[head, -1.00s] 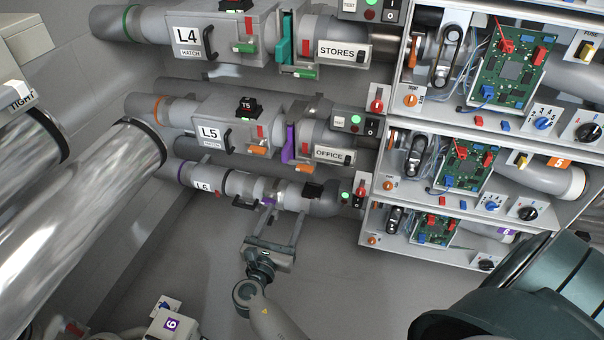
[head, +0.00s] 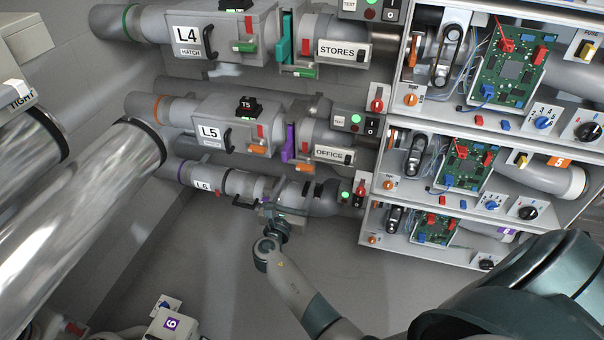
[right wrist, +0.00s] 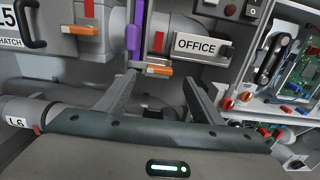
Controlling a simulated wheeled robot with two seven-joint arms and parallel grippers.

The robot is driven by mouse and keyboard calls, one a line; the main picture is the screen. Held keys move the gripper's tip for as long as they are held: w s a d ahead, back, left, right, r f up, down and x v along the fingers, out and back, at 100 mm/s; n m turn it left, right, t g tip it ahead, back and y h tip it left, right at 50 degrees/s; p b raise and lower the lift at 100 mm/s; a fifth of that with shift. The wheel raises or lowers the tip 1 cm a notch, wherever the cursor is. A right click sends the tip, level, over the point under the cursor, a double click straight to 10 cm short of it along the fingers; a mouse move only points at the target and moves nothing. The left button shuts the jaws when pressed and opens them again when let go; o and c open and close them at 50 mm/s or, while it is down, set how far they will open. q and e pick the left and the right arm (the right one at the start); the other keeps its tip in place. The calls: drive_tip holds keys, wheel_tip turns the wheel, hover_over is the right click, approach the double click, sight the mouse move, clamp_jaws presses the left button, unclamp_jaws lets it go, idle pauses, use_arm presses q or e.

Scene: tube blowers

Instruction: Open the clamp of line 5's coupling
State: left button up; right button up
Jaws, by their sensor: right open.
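In the right wrist view an orange lever (right wrist: 158,71) lies just under the purple plate (right wrist: 134,40), left of and below the OFFICE sign (right wrist: 200,46). My right gripper (head: 293,186) is below this part of line 5, in front of the L6 pipe. In the right wrist view its open, empty fingers (right wrist: 160,82) point toward the lever, which appears between the tips. Contact cannot be told. My left gripper is out of view.
The L6 pipe (head: 235,184) runs close behind my right gripper. Line 4's pipe with the STORES sign (head: 338,51) is above. A rack with circuit boards (head: 470,165) stands to the right. The grey area below the pipes is mostly clear.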

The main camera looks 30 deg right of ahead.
sight(304, 169)
drive_tip(key=shift+x, duration=3)
drive_tip(key=shift+c, duration=0.6)
drive_tip(key=c, duration=1.4)
